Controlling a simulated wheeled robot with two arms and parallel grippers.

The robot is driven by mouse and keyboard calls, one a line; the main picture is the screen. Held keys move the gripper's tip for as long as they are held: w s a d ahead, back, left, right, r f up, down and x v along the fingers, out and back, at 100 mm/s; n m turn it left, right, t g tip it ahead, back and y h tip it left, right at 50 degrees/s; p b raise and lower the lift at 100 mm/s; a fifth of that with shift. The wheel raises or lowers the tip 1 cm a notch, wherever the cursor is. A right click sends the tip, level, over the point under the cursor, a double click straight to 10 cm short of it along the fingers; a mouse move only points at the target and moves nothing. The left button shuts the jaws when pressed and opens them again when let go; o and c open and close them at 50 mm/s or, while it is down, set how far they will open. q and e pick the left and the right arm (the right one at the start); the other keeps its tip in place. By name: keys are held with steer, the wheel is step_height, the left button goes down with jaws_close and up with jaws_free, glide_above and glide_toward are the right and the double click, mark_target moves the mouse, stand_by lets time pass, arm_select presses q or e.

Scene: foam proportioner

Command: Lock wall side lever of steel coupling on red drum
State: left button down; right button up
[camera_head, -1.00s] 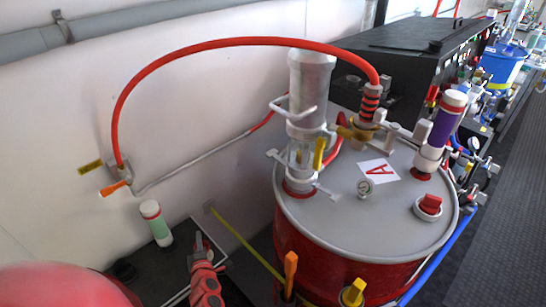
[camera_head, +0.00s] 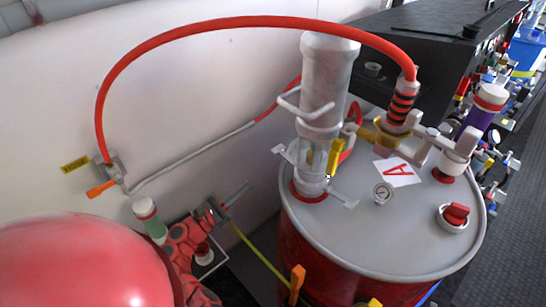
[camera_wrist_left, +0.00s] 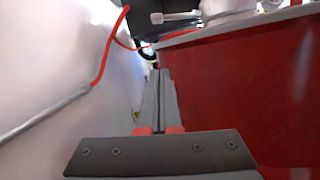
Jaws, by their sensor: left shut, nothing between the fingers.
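The red drum (camera_head: 320,262) stands right of centre with a grey lid (camera_head: 400,225). A steel coupling (camera_head: 310,185) sits on the lid at the foot of an upright grey pump cylinder (camera_head: 328,80). Its wall-side lever (camera_head: 284,153) sticks out to the left, toward the wall; a second lever (camera_head: 343,198) sticks out toward the front. In the left wrist view a metal lever (camera_wrist_left: 175,17) shows near the top, above the drum's red side (camera_wrist_left: 235,85). My left gripper (camera_head: 237,193) is shut and empty, left of the drum and apart from the lever. My right gripper is not in view.
A red hose (camera_head: 240,22) arches from the wall valve (camera_head: 112,170) to a fitting (camera_head: 402,100) on the drum. A grey pipe (camera_head: 190,155) runs along the white wall. A yellow strip (camera_head: 262,257) lies left of the drum. A black cabinet (camera_head: 440,45) stands behind.

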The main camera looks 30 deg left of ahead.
mark_target(286, 157)
arm_select(q)
steer(key=shift+r, duration=0.1)
steer(key=w+d+r+p, duration=0.4)
steer(key=w+r, duration=0.2)
steer(key=w, duration=0.2)
steer(key=shift+w+p, duration=0.35)
steer(key=shift+w, duration=0.05)
steer(key=shift+d, duration=0.1)
